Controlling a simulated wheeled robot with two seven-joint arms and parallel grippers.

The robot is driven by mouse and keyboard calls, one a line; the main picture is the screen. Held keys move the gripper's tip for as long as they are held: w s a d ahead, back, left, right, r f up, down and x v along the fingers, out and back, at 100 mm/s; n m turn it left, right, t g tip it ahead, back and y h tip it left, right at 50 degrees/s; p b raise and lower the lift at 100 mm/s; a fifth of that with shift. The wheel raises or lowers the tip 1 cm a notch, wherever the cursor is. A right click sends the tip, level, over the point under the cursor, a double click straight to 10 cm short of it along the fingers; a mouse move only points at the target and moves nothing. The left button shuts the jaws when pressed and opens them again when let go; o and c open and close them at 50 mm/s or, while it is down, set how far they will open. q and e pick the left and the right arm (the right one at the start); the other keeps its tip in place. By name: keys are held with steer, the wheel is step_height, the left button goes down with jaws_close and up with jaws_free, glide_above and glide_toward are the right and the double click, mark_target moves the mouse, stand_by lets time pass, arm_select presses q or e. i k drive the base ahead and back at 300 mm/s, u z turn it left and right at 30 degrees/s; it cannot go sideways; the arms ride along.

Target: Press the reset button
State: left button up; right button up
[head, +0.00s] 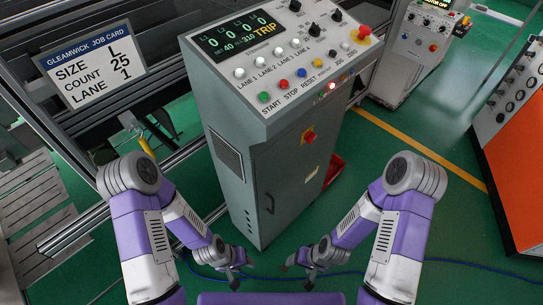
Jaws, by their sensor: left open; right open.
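The grey control cabinet (262,190) stands in front of me with a sloped white panel on top. A blue button (301,73) sits in the panel's front row, with the label RESET beside it. A green button (264,97) by START and a red button (283,84) by STOP are to its left. The panel display (240,32) shows zeros and TRIP. My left gripper (237,278) and my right gripper (298,273) hang low near the cabinet's foot, both open and empty, well below the panel and apart from the buttons.
A yellow button (318,62), white buttons, black knobs and a red emergency stop (364,32) share the panel. A job card (90,65) hangs at left on a dark frame. An orange cabinet (515,150) stands at right. A blue cable crosses the green floor.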

mark_target(301, 72)
steer(key=u, duration=1.05)
steer(key=k, duration=1.15)
steer(key=z, duration=0.25)
steer(key=i, duration=0.5)
steer(key=z, duration=0.05)
